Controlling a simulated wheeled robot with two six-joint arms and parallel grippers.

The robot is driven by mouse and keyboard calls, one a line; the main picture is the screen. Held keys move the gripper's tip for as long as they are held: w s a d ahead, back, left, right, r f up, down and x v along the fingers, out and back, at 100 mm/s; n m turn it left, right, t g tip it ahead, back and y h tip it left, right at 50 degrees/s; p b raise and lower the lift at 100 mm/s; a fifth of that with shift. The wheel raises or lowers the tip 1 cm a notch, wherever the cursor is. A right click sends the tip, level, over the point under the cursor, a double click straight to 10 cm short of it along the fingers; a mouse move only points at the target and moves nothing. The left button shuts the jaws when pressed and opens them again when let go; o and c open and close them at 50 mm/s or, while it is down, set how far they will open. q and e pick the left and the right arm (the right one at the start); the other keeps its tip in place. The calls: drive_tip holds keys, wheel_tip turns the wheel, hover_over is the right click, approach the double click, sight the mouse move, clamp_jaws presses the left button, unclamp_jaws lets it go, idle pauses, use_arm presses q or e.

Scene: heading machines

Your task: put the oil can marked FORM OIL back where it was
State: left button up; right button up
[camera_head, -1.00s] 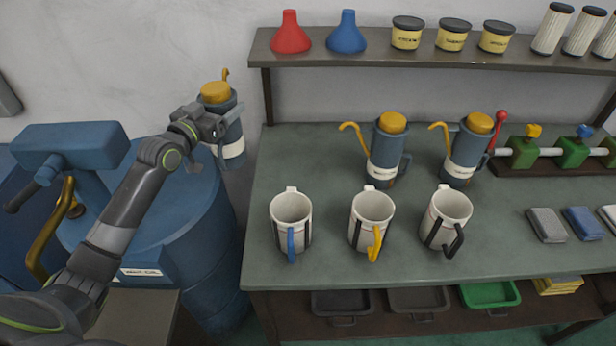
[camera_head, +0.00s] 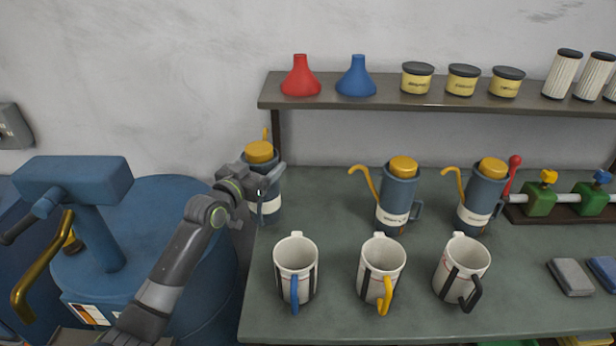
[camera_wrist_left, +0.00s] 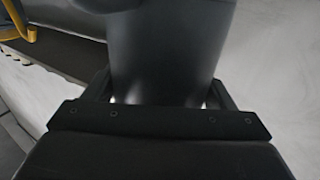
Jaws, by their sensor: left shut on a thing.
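My left gripper (camera_head: 262,180) is shut on an oil can (camera_head: 268,207), dark blue with a yellow cap and a pale label band. It is upright at the left end of the green bench (camera_head: 335,185); I cannot tell whether its base touches the bench. Its label cannot be read. In the left wrist view the can's dark body (camera_wrist_left: 170,50) fills the space between the fingers. Two similar cans, a middle one (camera_head: 399,190) and a right one (camera_head: 482,190), stand on the bench with spouts to the left. My right gripper is not in view.
Three white mugs, with blue (camera_head: 296,262), yellow (camera_head: 383,262) and black (camera_head: 462,262) handles, stand in front. A shelf (camera_head: 380,102) above holds funnels, tubs and filters. A blue drum with a pump (camera_head: 90,200) stands left. The bench between held and middle cans is clear.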

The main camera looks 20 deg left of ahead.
use_arm(q)
drive_tip(key=w+d+f+p, duration=0.3)
drive_tip(key=d, duration=0.8)
drive_tip(key=shift+f, duration=0.3)
drive_tip(key=o, duration=2)
drive_tip(key=shift+f, duration=0.1)
drive_tip(key=s, duration=0.4)
drive_tip(key=s+a+b, duration=0.1)
drive_tip(key=s, duration=0.3)
drive_tip(key=s+a+b, duration=0.1)
drive_tip(key=s, duration=0.2)
drive_tip(key=shift+s+a, duration=0.2)
drive_tip(key=shift+s, duration=0.2)
